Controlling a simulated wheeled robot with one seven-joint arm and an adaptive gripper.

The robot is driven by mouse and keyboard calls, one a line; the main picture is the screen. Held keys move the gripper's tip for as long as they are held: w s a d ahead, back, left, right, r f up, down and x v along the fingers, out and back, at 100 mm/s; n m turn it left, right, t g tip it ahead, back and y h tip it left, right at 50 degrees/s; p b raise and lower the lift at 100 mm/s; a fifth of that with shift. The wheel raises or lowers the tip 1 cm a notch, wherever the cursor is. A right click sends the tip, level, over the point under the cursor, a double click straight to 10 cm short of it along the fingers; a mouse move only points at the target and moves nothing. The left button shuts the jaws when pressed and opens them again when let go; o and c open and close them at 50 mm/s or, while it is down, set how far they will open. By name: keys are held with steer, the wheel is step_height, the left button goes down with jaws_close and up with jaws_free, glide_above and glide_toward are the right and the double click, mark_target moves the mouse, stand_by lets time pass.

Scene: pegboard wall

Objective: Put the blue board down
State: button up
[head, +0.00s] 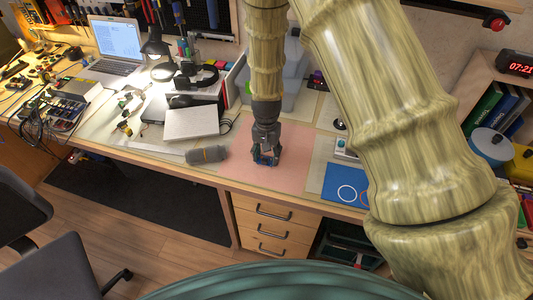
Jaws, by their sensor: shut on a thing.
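My gripper (266,153) points down over the pink mat (288,172) on the workbench, near the bench's front edge. It is shut on the blue board (265,161), of which only a small blue part shows between and under the dark fingers. The fingers and wrist hide the rest of the board. I cannot tell whether the board touches the mat or is held just above it.
A blue mat (345,186) with a white and an orange ring lies right of the pink mat. A grey cylinder (208,154) and a pale box (191,122) lie to the left. The pink mat around my gripper is mostly bare. Drawers (272,228) are below the bench.

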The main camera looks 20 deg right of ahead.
steer(key=o, duration=0.9)
steer(key=shift+f, duration=0.1)
